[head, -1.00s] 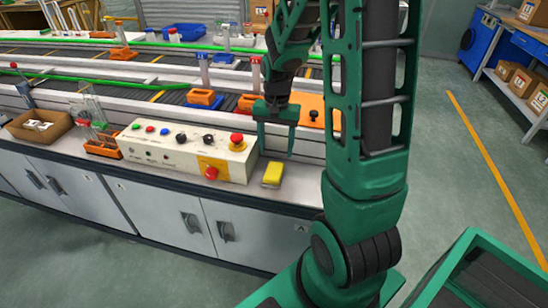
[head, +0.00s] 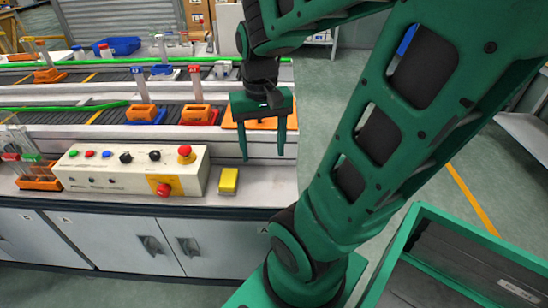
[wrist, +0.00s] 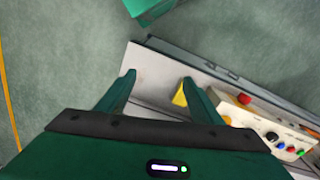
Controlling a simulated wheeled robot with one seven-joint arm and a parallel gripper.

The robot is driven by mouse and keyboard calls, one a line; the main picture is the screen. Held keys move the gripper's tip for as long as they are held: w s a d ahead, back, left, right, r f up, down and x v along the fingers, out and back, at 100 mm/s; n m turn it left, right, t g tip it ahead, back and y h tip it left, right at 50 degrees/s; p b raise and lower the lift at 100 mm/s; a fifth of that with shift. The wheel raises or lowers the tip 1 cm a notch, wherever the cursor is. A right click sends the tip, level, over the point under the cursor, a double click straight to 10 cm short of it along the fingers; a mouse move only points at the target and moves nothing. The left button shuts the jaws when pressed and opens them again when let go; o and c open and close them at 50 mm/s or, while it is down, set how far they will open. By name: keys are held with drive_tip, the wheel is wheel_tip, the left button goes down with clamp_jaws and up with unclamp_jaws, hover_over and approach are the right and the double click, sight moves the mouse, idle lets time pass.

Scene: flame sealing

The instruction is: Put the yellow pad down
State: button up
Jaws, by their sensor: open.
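The yellow pad (head: 228,181) lies on the light worktop near its front edge, just right of the control box. It also shows in the wrist view (wrist: 179,97), partly hidden behind one finger. My gripper (head: 264,157) is open and empty, with its fingers pointing down, to the right of the pad and apart from it. In the wrist view my gripper's fingers (wrist: 160,84) are spread over bare worktop, and the pad is outside the gap.
The control box (head: 120,172) with colored buttons and a red knob stands left of the pad. Orange and blue holders (head: 198,115) stand on the conveyor behind. A green-rimmed cart (head: 440,215) is at the lower right. The worktop ends right of the pad.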

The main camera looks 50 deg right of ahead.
drive_tip(key=shift+n, duration=0.6)
drive_tip(key=s, duration=0.4)
drive_tip(key=s+a, duration=0.1)
drive_tip(key=s, duration=0.1)
drive_tip(key=shift+w+d+f, duration=0.1)
drive_tip(key=shift+w+f, duration=0.1)
drive_tip(key=shift+w, duration=0.4)
